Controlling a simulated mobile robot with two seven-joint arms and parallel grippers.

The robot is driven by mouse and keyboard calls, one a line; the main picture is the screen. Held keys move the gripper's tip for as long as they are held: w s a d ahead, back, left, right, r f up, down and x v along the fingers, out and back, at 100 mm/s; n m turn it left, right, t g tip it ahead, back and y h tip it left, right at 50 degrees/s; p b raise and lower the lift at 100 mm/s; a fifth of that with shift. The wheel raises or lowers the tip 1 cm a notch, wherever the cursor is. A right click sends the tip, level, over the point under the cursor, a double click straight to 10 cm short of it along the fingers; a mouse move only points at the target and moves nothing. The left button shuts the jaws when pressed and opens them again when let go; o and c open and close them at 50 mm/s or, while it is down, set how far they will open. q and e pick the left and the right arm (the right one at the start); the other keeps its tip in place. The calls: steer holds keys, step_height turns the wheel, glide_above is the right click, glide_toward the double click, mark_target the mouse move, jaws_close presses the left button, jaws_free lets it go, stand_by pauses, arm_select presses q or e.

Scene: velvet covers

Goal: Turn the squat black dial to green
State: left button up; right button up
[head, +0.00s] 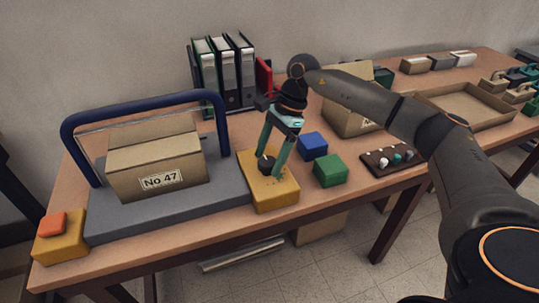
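The squat black dial (266,164) sits on top of a yellow box (272,195) near the table's front edge. My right gripper (271,161) comes down over the box with its two pale green fingers apart, one on each side of the dial. I cannot tell whether the fingers press on the dial or only stand around it. Colour marks around the dial, including any green one, cannot be made out. My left gripper is out of view.
Left of the box, a grey platform (115,222) with a blue hoop (145,100) bears a carton (160,165). A yellow box with an orange button (52,224) stands far left. Blue (313,145) and green (330,170) blocks sit close right. Binders (225,72) stand behind.

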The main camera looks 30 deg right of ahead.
steer(key=c, duration=1.2)
